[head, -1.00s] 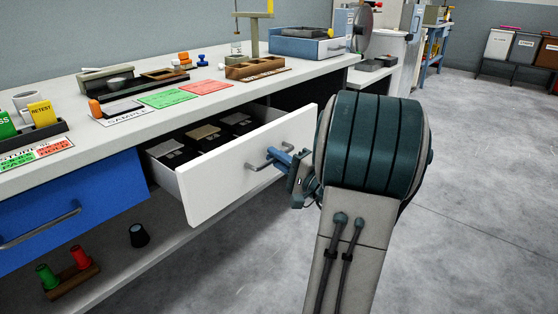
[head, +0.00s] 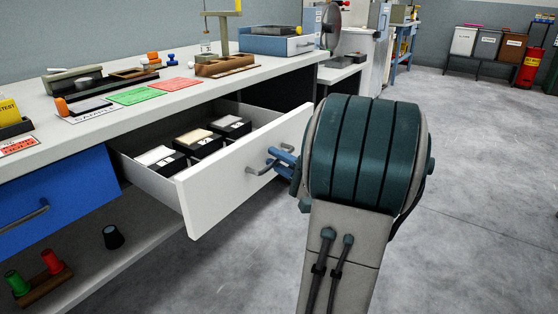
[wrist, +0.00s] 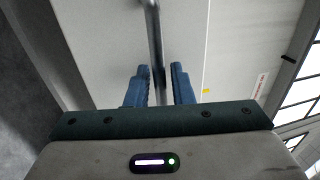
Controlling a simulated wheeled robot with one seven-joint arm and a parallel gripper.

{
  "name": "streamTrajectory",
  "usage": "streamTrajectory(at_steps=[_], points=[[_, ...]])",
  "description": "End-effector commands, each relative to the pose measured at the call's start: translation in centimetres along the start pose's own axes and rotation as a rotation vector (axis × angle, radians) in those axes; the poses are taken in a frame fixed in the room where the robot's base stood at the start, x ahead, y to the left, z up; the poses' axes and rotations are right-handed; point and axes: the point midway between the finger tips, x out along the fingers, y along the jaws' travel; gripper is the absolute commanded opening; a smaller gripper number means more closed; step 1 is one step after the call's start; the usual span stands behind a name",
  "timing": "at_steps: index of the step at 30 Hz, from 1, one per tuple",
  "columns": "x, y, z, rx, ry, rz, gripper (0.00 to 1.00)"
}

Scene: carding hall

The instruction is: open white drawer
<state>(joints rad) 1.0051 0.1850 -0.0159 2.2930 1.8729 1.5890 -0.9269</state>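The white drawer (head: 245,175) stands well out from under the bench in the head view. Several black boxes with pale tops sit inside it. Its metal bar handle (head: 256,170) is on the front face. My gripper (head: 279,158) is at the right part of this handle, partly hidden by my arm. In the wrist view the handle bar (wrist: 154,40) runs between the two blue fingers of my gripper (wrist: 161,85). The fingers stand apart, with a gap showing beside the bar, so the gripper is open around it.
A closed blue drawer (head: 50,205) is left of the white one. The bench top (head: 110,130) above holds cards, trays and a stand. A lower shelf carries a dark cup (head: 113,237) and red and green spools (head: 50,262). The floor (head: 470,190) at right is clear.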

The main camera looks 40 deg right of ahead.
Motion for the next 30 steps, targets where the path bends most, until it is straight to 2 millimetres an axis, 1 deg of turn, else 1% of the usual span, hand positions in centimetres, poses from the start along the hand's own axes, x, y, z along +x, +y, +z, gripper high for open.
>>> streamTrajectory(at_steps=[8,11,13,17,24,27,30], points=[[-0.1,0.0,-0.1,0.0,0.002,0.0,0.24],[-0.6,-0.1,-0.1,0.0,0.004,0.0,0.24],[-1.3,-0.1,-0.1,0.001,0.004,0.001,0.24],[-3.8,-0.2,-0.2,0.001,0.008,0.001,0.24],[-9.3,-0.1,-0.2,0.002,0.007,0.001,0.24],[-11.2,-0.1,-0.1,0.002,0.006,0.0,0.24],[-12.6,-0.1,-0.1,0.001,0.005,0.0,0.24]])
